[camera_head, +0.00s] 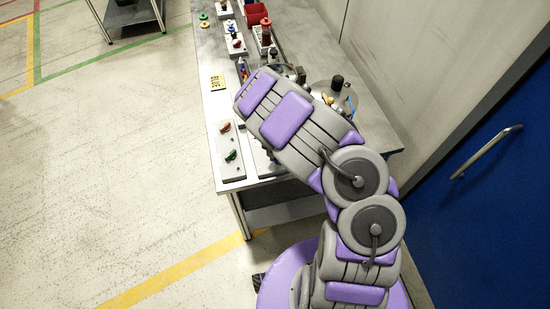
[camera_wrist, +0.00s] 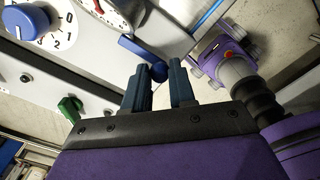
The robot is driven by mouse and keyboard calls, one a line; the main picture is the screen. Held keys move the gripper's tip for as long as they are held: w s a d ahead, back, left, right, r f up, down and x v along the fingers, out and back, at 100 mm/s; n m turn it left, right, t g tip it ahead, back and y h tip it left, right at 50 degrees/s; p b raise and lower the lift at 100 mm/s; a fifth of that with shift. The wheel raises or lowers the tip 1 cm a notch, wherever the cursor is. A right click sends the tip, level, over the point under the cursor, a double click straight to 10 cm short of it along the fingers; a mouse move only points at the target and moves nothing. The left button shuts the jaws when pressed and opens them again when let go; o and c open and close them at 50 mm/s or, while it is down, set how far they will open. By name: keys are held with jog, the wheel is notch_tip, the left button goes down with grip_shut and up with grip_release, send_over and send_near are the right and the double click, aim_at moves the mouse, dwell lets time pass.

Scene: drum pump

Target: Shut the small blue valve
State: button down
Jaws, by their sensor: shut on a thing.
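In the wrist view, a small blue valve handle (camera_wrist: 138,48) shows as a short flat bar with a round ball at its lower right end. My gripper (camera_wrist: 159,70) has its two dark blue fingers on either side of that ball, closed around it. The bar sticks out beyond the fingers toward the upper left. The valve body under the handle cannot be made out. In the head view my arm reaches over the workbench (camera_head: 213,130) and hides the gripper and the held handle.
In the wrist view, a blue dial knob (camera_wrist: 28,22), a gauge with a red pointer (camera_wrist: 99,6) and a green handle (camera_wrist: 70,107) are nearby. In the head view, red and green handles line the bench beside a BLUE label (camera_head: 217,83).

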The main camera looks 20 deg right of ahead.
jog(key=shift+w, duration=0.1)
jog(key=c, duration=1)
grip_release()
jog(key=shift+o, duration=0.2)
notch_tip(320, 180, up, 17)
jog(key=shift+r+p, duration=0.15)
jog(key=shift+p, duration=0.15)
jog(key=shift+a, duration=0.1)
jog(key=shift+w, duration=0.1)
